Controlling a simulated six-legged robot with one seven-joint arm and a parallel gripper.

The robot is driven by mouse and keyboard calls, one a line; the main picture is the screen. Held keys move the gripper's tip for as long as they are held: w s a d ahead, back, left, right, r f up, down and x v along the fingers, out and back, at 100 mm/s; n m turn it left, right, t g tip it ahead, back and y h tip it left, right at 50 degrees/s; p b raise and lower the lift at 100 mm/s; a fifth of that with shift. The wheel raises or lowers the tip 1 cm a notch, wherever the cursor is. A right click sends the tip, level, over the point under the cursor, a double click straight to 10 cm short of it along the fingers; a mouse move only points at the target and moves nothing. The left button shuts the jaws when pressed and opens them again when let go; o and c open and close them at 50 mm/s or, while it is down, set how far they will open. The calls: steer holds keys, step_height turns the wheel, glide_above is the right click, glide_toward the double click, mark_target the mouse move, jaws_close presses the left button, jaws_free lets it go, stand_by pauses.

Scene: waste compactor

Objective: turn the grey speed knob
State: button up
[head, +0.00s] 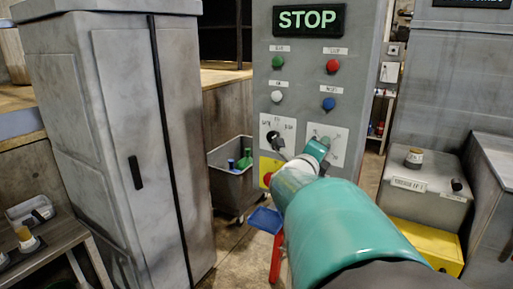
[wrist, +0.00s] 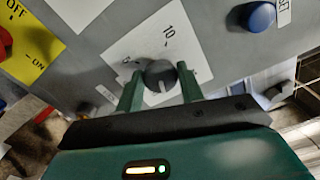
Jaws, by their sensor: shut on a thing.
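The grey speed knob (wrist: 160,74) is round, with a light pointer line, on a white dial plate with a 10 on it. My gripper (wrist: 160,85) has its two green fingers on either side of the knob and is shut on it. In the head view the white dial plate (head: 340,142) is at the lower right of the grey control panel (head: 300,110). My arm and gripper cover the knob there.
A blue button (wrist: 262,16) sits beside the dial plate. The panel also carries green, red and white buttons, a black selector (head: 272,137) and a lit STOP sign (head: 310,20). A grey cabinet (head: 110,130) and a wheeled bin (head: 230,180) stand left.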

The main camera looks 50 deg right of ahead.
steer(key=shift+r+m, duration=0.1)
steer(key=shift+m, duration=0.3)
steer(key=o, duration=1)
steer(key=shift+d, duration=0.15)
steer(key=shift+a, duration=0.2)
steer(key=a, duration=0.4)
steer(key=s+a, duration=0.1)
steer(key=a, duration=0.4)
steer(key=s+a, duration=0.1)
steer(key=a, duration=0.3)
steer(key=shift+s+a, duration=0.1)
steer(key=shift+a, duration=0.1)
